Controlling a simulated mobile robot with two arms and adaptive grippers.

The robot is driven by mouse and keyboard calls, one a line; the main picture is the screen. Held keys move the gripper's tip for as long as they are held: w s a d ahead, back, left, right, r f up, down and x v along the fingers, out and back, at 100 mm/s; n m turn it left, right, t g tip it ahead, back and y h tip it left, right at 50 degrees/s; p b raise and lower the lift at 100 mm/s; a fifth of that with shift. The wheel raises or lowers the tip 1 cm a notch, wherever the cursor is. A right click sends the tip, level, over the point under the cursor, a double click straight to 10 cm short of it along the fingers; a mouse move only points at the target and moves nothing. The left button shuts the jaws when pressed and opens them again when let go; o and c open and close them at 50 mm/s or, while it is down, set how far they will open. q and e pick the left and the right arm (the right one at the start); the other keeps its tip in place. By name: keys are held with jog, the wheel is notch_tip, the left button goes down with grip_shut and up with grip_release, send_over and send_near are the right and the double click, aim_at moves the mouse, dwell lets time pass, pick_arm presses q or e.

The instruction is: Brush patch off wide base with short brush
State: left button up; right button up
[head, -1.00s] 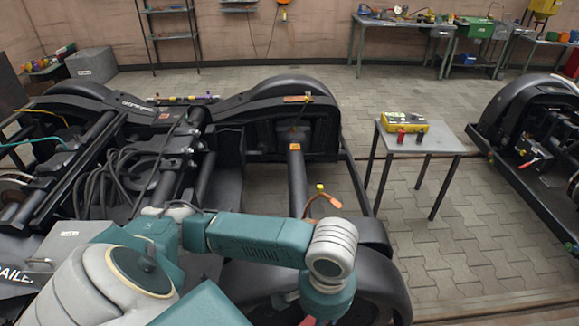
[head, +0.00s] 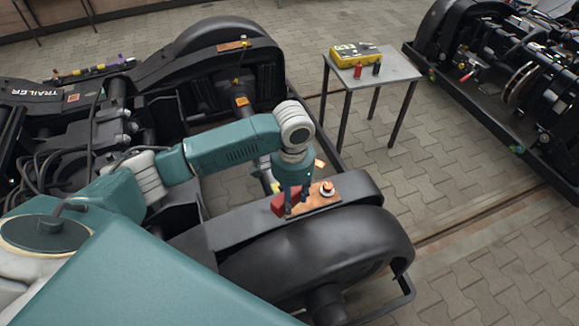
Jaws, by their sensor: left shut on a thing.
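My left gripper (head: 297,203) points down over the near black frame beam (head: 235,225). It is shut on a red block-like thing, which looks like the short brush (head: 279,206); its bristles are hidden. Right beside it on the beam is a flat orange-brown area (head: 318,201), perhaps the patch. A small round fitting with an orange-red top (head: 327,188) stands on it, perhaps the wide base. I cannot tell whether the brush touches the brown area. My right gripper is not in view.
A black wheel (head: 330,250) sits below the beam. A small grey table (head: 385,68) with a yellow case (head: 355,53) and red and black small items stands behind. Another bogie (head: 500,75) is at the right. Paved floor (head: 450,180) is free between them.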

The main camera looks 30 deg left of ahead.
pick_arm(q)
jog(key=w+a+f+m, duration=0.3)
jog(key=w+a+m, duration=0.15)
jog(key=w, duration=0.65)
jog(key=f+b, duration=0.2)
jog(key=b, duration=0.1)
jog(key=a+f+b, duration=0.1)
jog(key=f+b, duration=0.2)
jog(key=shift+w+a+f+b, duration=0.15)
jog(key=shift+f+b, duration=0.15)
jog(key=shift+b, duration=0.05)
jog(key=shift+f+b, duration=0.25)
jog(key=shift+b, duration=0.05)
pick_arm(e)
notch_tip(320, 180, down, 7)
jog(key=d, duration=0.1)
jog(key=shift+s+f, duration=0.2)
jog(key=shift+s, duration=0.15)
pick_arm(q)
jog(key=shift+r, duration=0.1)
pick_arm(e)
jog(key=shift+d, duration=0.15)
